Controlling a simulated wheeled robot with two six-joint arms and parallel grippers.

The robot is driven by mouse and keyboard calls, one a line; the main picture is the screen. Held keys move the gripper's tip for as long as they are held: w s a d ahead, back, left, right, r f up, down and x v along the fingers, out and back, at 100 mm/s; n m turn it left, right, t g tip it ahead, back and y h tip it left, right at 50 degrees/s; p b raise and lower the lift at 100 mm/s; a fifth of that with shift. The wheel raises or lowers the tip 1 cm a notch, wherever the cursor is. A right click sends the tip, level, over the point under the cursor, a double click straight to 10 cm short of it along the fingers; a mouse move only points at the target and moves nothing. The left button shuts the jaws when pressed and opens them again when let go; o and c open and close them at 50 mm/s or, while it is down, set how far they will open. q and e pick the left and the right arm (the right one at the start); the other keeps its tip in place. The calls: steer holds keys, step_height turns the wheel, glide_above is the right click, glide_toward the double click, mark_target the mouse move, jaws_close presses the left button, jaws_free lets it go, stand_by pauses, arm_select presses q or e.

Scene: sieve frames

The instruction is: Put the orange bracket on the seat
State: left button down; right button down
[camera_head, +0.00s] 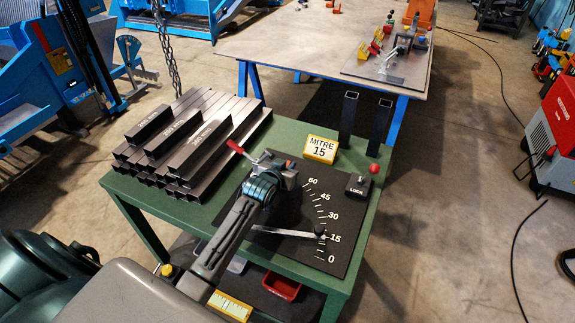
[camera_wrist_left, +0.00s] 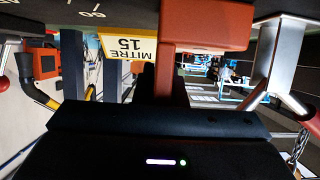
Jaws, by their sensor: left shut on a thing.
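My left gripper (camera_head: 284,172) is over the back left of the black mitre plate (camera_head: 340,258), close to a clamp lever with a red handle (camera_head: 235,147). In the left wrist view it is shut on a red-orange piece, which I take for the orange bracket (camera_wrist_left: 207,27). A narrow part of the bracket runs down between the dark jaws, and its wider block sticks out ahead. In the head view the gripper mostly hides the bracket. The seat is not clearly seen; the gripper and arm cover that part of the plate. My right gripper is not in view.
Dark square tubes (camera_head: 190,140) are stacked on the green table (camera_head: 285,135), left of the arm. A yellow MITRE 15 sign (camera_head: 321,149), two upright posts (camera_head: 347,118) and a LOCK block with a red knob (camera_head: 359,184) stand close by. The plate's right part is mostly clear.

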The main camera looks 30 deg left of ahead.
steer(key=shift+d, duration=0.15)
arm_select(q)
steer(key=c, duration=1.5)
jaws_free()
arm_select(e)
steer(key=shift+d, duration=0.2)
arm_select(q)
steer(key=shift+s, duration=0.1)
